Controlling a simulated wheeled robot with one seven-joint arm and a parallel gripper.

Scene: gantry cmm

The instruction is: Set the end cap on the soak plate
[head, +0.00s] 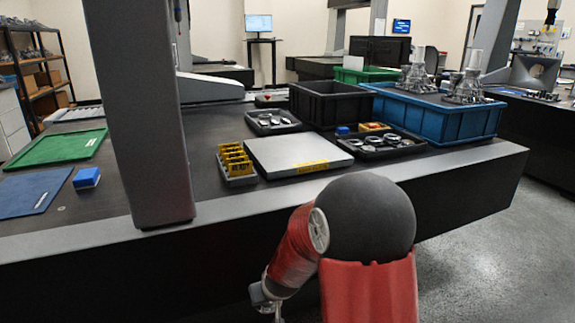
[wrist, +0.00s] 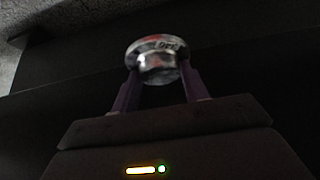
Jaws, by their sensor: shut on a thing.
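My gripper (wrist: 157,88) is shut on the end cap (wrist: 157,58), a round shiny metal piece with a wider flange, seen between the fingertips in the wrist view. In the head view my arm hangs down in front of the table, and the end cap and fingertips cannot be made out there. The soak plate (head: 290,150) is a flat light-grey slab with a yellow label on its front edge. It lies near the table's front edge, and its top is bare. My gripper is low, in front of the table and apart from the plate.
A rack of yellow tags (head: 236,165) stands left of the plate. A black tray with round metal parts (head: 378,147) lies to its right, and another tray of parts (head: 273,122) behind it. A black bin (head: 332,104) and a blue crate (head: 440,117) stand behind. A grey gantry column (head: 150,120) rises at left.

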